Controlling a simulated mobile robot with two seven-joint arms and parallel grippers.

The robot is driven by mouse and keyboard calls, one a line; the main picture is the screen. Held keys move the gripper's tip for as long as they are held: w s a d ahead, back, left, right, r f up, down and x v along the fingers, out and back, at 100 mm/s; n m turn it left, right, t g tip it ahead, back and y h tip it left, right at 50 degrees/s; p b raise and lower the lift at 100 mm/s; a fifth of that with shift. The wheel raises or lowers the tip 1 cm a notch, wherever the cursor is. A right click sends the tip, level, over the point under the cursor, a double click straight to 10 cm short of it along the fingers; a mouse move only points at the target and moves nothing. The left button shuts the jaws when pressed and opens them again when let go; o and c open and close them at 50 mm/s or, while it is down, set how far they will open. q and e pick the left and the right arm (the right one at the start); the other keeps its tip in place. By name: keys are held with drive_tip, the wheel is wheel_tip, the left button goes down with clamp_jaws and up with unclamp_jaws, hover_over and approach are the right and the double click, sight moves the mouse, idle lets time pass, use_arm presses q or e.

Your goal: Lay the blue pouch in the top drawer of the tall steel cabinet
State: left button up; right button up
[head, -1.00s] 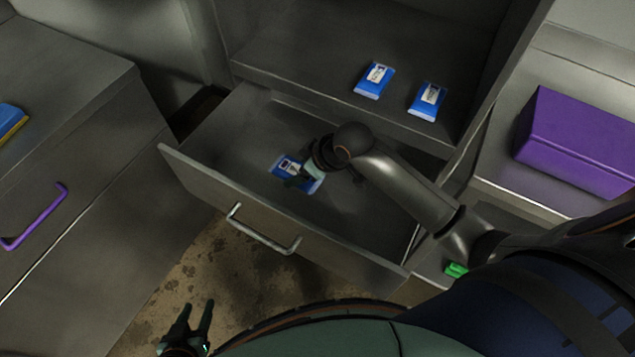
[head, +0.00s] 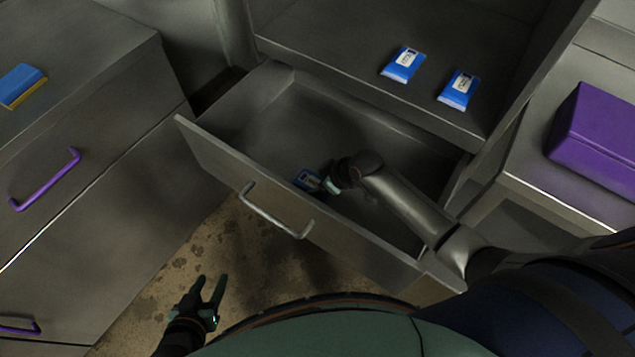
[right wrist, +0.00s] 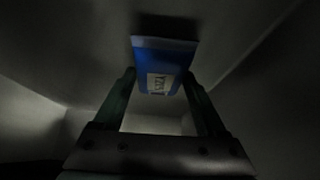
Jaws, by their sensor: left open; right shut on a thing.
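The blue pouch (head: 306,180), with a pale label, is inside the open top drawer (head: 225,160) of the tall steel cabinet, close behind the drawer front. My right gripper (head: 323,185) reaches down into the drawer and is shut on the pouch. In the right wrist view the pouch (right wrist: 162,62) sits between the two fingertips, with a dark shadow beside it. I cannot tell whether it touches the drawer floor. The gripper hides part of it in the head view. My left gripper (head: 209,291) is open and empty, over the floor in front of the drawer.
Two other blue pouches (head: 403,63) (head: 458,89) lie on the cabinet shelf above the drawer. A purple box (head: 600,145) stands on the right. A blue and yellow item (head: 20,86) lies on the left counter, which has purple handles (head: 45,180). The drawer's left part is clear.

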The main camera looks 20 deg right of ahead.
drive_tip(key=shift+f, duration=0.1)
drive_tip(key=o, duration=1.2)
drive_tip(key=shift+o, duration=0.8)
use_arm(q)
drive_tip(key=shift+s, duration=0.1)
use_arm(e)
drive_tip(key=shift+s+d+r, duration=0.15)
drive_tip(key=shift+d+r, duration=0.05)
drive_tip(key=shift+r, duration=0.4)
use_arm(q)
drive_tip(key=a+r+p, duration=0.1)
drive_tip(key=r+p, duration=0.1)
drive_tip(key=p, duration=0.1)
drive_tip(key=shift+s+a, duration=0.35)
drive_tip(key=shift+s, duration=0.05)
use_arm(e)
drive_tip(key=v, duration=1.1)
